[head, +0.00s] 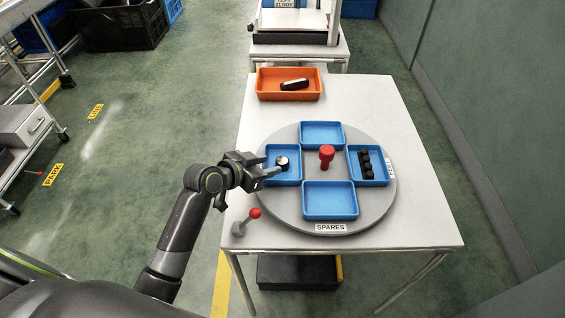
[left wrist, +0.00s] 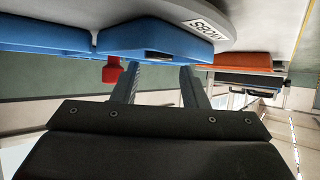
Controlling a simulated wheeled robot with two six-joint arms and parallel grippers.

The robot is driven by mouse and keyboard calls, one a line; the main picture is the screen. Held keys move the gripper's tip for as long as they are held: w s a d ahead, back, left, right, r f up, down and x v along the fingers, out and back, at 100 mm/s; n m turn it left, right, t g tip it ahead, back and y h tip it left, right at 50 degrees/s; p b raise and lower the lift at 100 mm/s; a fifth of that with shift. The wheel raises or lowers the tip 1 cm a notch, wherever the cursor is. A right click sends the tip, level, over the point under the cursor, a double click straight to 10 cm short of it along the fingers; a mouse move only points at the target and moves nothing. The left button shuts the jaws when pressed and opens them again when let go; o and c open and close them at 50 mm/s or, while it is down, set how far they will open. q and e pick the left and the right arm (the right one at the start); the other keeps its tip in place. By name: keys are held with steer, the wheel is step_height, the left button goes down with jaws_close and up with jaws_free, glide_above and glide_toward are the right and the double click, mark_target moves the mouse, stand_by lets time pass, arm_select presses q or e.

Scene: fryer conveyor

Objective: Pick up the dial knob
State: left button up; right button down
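The dial knob (head: 283,161), round with a dark rim and pale top, sits in the left blue tray (head: 269,178) of the grey turntable. My left gripper (head: 275,167) reaches in from the left, its fingertips over that tray and close beside the knob. In the left wrist view its two fingers (left wrist: 161,78) stand apart with a gap between them. That view shows the side of a blue tray (left wrist: 150,38) beyond the fingertips; the knob cannot be made out clearly there. I cannot tell whether the fingers touch the knob. My right gripper is not in view.
The turntable (head: 290,212) carries a red central handle (head: 326,155), a right tray with black parts (head: 366,165), and empty back (head: 322,134) and front trays (head: 330,202). A red-tipped lever (head: 247,220) stands at front left. An orange tray (head: 289,95) holds a dark item behind.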

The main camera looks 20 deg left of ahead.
mark_target(281, 162)
arm_select(q)
steer(key=shift+p+x, duration=0.55)
steer(key=shift+x, duration=2.05)
steer(key=shift+d, duration=0.1)
steer(key=shift+r, duration=0.1)
steer(key=c, duration=0.6)
